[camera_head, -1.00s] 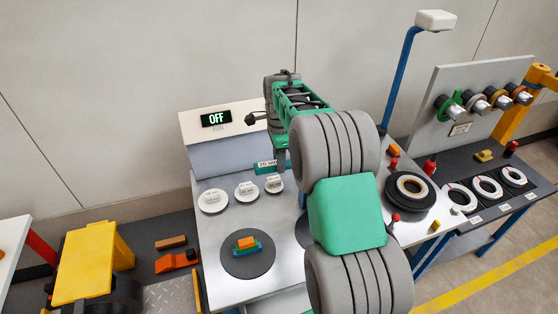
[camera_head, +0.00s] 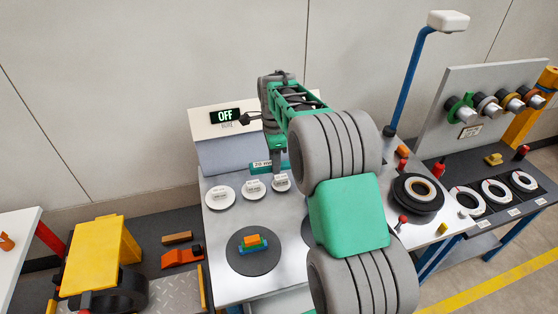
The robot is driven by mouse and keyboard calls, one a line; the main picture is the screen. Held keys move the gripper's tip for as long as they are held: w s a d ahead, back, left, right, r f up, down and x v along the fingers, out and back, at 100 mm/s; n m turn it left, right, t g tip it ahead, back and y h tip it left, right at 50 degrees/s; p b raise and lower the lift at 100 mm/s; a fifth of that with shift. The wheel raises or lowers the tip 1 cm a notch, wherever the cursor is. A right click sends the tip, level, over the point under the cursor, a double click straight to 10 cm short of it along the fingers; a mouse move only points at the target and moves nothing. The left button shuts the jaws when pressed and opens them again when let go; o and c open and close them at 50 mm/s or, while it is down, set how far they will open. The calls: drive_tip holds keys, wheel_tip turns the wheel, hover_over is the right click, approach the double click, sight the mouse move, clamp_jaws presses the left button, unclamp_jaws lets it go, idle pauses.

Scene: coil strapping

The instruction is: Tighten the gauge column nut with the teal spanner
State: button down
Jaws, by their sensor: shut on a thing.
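My gripper (camera_head: 278,163) points down at the far end of my green and grey arm, over the back of the grey bench. It is small in view and partly covered by my wrist. It is shut on a teal piece with a white lettered label, which looks like the teal spanner (camera_head: 258,168). The spanner sticks out to the left, just behind the white round pieces. The box with the display reading OFF (camera_head: 225,116) stands behind and left of it. I cannot make out the gauge column nut; my arm hides part of the bench.
White round pieces (camera_head: 221,196) and a dark disc with coloured blocks (camera_head: 248,260) lie on the bench (camera_head: 220,288). A dark coil (camera_head: 418,194) lies right of my arm. A blue lamp post (camera_head: 408,85) rises at the back. A yellow stand (camera_head: 97,255) is at left.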

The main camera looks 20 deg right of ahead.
drive_tip(key=shift+a, duration=0.6)
drive_tip(key=shift+r+p, duration=1.4)
drive_tip(key=shift+r, duration=1.2)
